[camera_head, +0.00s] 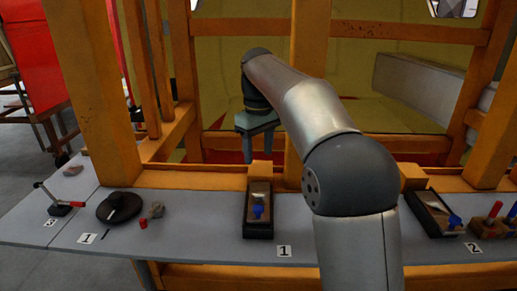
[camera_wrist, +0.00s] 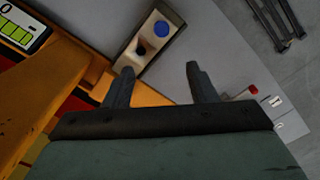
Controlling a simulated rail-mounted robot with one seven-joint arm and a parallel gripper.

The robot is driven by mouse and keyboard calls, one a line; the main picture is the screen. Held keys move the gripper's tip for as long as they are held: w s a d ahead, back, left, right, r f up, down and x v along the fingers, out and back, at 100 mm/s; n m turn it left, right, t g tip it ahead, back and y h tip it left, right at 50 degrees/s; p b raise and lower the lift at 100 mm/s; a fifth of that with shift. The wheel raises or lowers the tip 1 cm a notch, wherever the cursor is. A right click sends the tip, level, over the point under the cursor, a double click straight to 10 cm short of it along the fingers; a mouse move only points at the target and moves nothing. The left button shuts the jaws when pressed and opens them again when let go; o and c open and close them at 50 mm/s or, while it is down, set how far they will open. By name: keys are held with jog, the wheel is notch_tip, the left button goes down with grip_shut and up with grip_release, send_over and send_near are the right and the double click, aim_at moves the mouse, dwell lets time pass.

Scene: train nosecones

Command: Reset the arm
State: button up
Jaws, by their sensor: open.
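My silver and dark arm rises through the middle of the head view. My gripper (camera_head: 258,150) hangs at its end, above the grey bench and in front of the yellow panel. In the wrist view my gripper (camera_wrist: 160,68) has its two dark fingers spread apart, with nothing between them.
Orange posts (camera_head: 98,100) and beams stand around my arm. A red-tipped item (camera_wrist: 253,89) shows in the wrist view.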

jog(key=s+d+f+m, duration=0.2)
jog(key=s+f, duration=0.4)
jog(key=s, duration=0.4)
jog(key=s+d+f+m, duration=0.3)
jog(key=s+f, duration=0.3)
jog(key=s, duration=0.5)
jog(key=s+d+f+m, duration=0.2)
jog(key=s+d+f, duration=0.2)
jog(key=s, duration=0.7)
notch_tip(320, 180, down, 3)
jog(key=shift+s+d+r+m, duration=0.2)
jog(key=shift+d+m, duration=0.1)
jog(key=shift+d, duration=0.05)
